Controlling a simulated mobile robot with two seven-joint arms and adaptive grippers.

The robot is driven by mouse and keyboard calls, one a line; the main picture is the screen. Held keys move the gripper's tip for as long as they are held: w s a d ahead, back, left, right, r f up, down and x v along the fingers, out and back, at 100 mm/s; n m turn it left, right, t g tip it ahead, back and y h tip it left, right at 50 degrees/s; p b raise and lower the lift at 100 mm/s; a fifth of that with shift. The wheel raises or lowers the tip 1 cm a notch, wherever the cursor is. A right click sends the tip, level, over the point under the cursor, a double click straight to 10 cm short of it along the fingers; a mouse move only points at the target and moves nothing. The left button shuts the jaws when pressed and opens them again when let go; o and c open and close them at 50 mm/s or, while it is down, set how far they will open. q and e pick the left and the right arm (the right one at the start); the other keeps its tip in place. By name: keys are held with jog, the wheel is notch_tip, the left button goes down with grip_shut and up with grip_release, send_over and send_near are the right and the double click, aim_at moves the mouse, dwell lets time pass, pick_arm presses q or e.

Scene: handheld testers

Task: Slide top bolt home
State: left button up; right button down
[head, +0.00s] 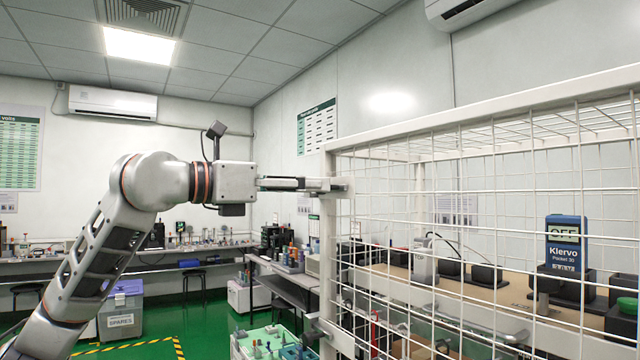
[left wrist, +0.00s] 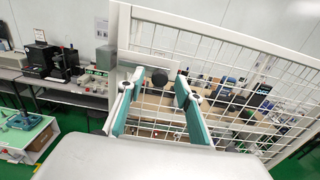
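The top bolt shows in the head view as a pale fitting (head: 341,187) on the upper part of the white mesh cage's corner post. My left gripper (head: 302,184) reaches it from the left, level with it. In the left wrist view, a dark round knob (left wrist: 159,77) sits between the two teal fingertips of my left gripper (left wrist: 158,84). The fingers are spread, with a gap on each side of the knob. I cannot tell how far the bolt is slid. My right gripper is in neither view.
The mesh cage (head: 480,225) fills the right side. Inside, a blue Klervo tester (head: 566,245) stands among dark devices on a brown surface. A second fitting (head: 314,334) is low on the post. A bench (head: 290,280) and a tool tray stand left of the cage.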

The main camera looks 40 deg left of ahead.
pick_arm(q)
jog(key=shift+x, duration=1.6)
